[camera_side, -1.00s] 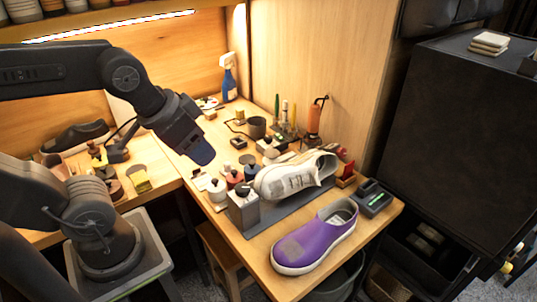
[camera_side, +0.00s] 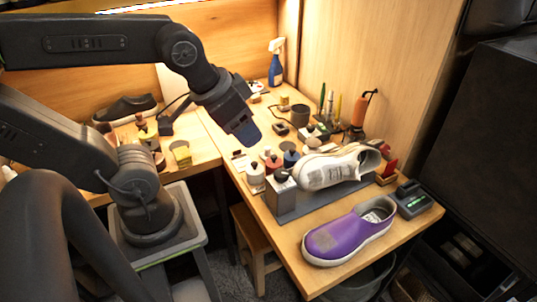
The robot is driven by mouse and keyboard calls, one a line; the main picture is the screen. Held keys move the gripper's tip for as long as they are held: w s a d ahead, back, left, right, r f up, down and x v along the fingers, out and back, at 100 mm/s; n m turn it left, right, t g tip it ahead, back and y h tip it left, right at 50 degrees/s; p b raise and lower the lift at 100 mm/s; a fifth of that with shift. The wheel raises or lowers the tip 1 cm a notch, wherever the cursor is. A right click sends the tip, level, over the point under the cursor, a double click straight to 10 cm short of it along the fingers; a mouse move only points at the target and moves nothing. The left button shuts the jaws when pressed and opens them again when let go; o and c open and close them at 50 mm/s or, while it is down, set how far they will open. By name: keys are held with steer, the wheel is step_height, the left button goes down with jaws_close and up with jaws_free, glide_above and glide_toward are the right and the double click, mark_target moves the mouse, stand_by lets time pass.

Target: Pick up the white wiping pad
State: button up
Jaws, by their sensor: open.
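My gripper (camera_side: 246,136), with blue fingertips, hangs in the air above the left part of the workbench, left of the shoes. It is open, and I see nothing held in it. I cannot pick out a white wiping pad for certain in the present view. A white sneaker (camera_side: 340,166) rests raised on a grey stand (camera_side: 300,205). A purple slip-on shoe (camera_side: 350,232) with a greyish patch on its toe lies on the front of the bench.
Several small jars (camera_side: 273,163) stand below and right of my gripper. A blue spray bottle (camera_side: 275,65) stands at the back, an orange bottle (camera_side: 359,113) by the wall. A dark device (camera_side: 411,200) sits at the right edge. A wooden stool (camera_side: 251,242) is under the bench.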

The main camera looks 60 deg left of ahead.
steer(key=m+g, duration=0.6)
steer(key=m, duration=1.5)
glide_above(268, 148)
step_height(268, 148, down, 17)
steer(key=f, duration=0.8)
steer(key=shift+s+a, duration=0.35)
steer(key=shift+a, duration=0.05)
steer(key=shift+w+d+f, duration=0.15)
steer(key=shift+w+f, duration=0.05)
steer(key=shift+f, duration=1.15)
steer(key=shift+w+d+f, duration=0.1)
steer(key=shift+w+f, duration=0.05)
steer(key=shift+f, duration=1.2)
steer(key=shift+c, duration=0.2)
